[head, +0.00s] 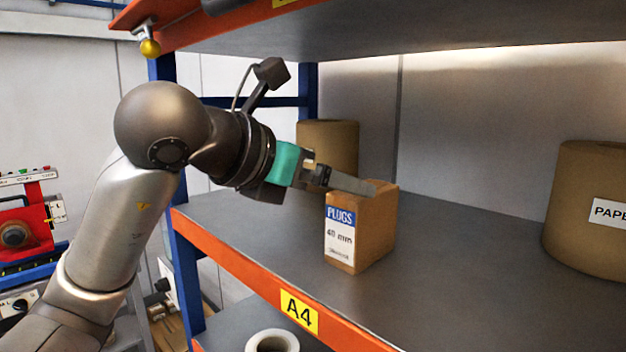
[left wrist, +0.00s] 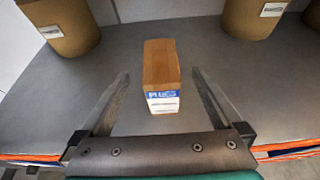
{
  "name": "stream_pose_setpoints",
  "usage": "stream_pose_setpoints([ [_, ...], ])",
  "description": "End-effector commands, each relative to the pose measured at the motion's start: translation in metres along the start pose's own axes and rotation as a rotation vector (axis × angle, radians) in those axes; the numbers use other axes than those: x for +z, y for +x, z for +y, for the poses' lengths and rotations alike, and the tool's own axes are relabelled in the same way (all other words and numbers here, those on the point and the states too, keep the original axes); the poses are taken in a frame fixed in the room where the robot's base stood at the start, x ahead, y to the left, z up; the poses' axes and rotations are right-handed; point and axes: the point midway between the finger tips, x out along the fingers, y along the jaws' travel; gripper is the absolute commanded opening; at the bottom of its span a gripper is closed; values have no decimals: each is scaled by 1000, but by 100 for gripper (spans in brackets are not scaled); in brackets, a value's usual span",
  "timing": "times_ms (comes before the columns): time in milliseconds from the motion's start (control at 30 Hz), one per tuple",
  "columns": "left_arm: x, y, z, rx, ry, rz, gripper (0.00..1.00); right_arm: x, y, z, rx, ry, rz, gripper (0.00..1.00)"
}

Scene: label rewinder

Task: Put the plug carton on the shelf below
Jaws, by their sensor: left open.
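The plug carton (head: 361,228) is a brown box with a blue and white "PLUGS 40 mm" label, standing upright on the grey A4 shelf (head: 440,290). It also shows in the left wrist view (left wrist: 161,65), between the two fingers in the picture. My left gripper (head: 350,184) is open at about the height of the carton's top. One finger overlaps the top of the carton in the head view; I cannot tell whether it touches. Part of the shelf below (head: 228,322) shows under the orange edge. My right gripper is not in view.
A large brown roll (head: 590,210) stands to the right of the carton, and another brown roll (head: 330,145) stands behind it. An orange shelf beam with a yellow A4 label (head: 299,311) runs along the front. A white roll (head: 272,342) shows below. Another shelf (head: 420,25) hangs overhead.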

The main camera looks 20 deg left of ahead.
Motion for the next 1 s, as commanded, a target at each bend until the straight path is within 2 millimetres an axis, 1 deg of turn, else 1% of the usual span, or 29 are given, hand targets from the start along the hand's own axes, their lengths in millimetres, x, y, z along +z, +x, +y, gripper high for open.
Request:
stream_pose_setpoints([
  [33, 0, -10, 0, 4, 4, -3, 100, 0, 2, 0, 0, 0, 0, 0],
  [100, 0, -21, 0, 3, 1, -3, 100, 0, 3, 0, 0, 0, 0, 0],
  [200, 0, -31, 0, 1, 1, -1, 100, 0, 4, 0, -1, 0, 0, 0],
  [300, 0, -36, 0, 1, 1, 0, 100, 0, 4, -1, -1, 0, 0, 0],
  [1000, 0, -38, 0, 0, 0, 1, 100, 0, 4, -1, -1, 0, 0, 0],
])
